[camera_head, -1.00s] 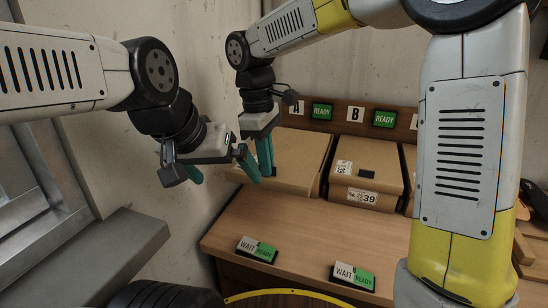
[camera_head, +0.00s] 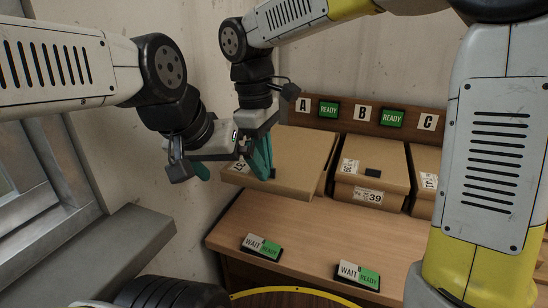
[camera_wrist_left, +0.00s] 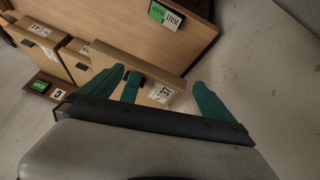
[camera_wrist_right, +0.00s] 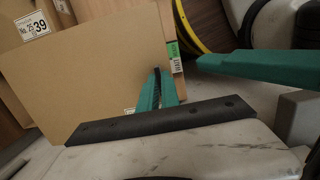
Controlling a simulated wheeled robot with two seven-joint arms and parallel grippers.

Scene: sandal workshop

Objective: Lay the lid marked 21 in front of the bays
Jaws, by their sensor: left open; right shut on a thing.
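A brown cardboard lid (camera_head: 300,150) is in front of sign A at the left of the bench. A white number label (camera_head: 241,167) shows on its front edge, too small to read for certain; it also shows in the left wrist view (camera_wrist_left: 162,93). My right gripper (camera_head: 262,158) is shut on the lid's edge, and the right wrist view shows its two fingers (camera_wrist_right: 162,85) together there. My left gripper (camera_head: 222,160) is open beside the lid's left front corner, with its fingers apart in the left wrist view (camera_wrist_left: 160,78). What lies under the lid is hidden.
A box marked 39 (camera_head: 375,170) stands in bay B and a box marked 41 (camera_head: 425,182) in bay C, partly behind my right arm. The bench top (camera_head: 290,220) before the bays is clear. Two WAIT/READY blocks (camera_head: 262,246) (camera_head: 358,274) sit at its front edge.

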